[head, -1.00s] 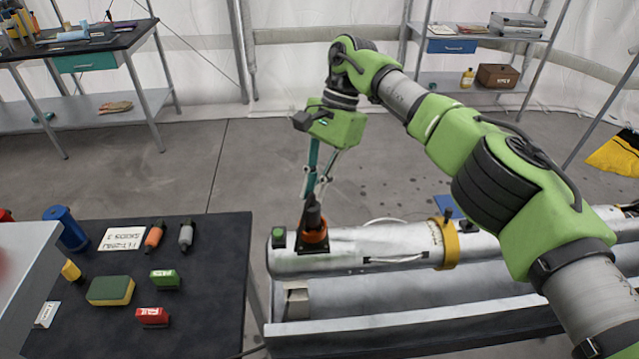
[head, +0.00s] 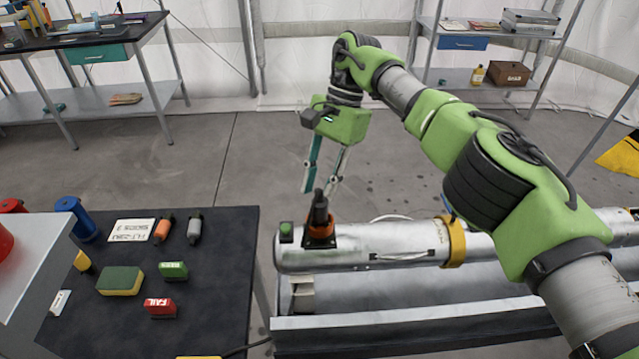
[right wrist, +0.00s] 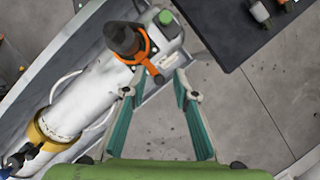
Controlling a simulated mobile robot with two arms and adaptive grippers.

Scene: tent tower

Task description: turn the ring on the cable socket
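The cable socket is on top of a silver cylinder (head: 350,255), near its left end. Its orange ring (head: 320,232) sits around the base of an upright black plug (head: 320,210). In the right wrist view, the orange ring (right wrist: 148,42) has a small lever pointing toward my fingers, and the black plug (right wrist: 122,38) leans left. My right gripper (head: 319,188) is open and empty, just above and behind the plug in the head view. In the right wrist view its spread fingers (right wrist: 157,88) are apart from the ring. My left gripper is not in view.
A green button (head: 286,230) sits left of the socket. The cylinder has a yellow collar (head: 456,242) and rests in a metal trough (head: 400,325). A dark table (head: 215,290) at left holds stamps, a sponge and other items. Open floor lies behind.

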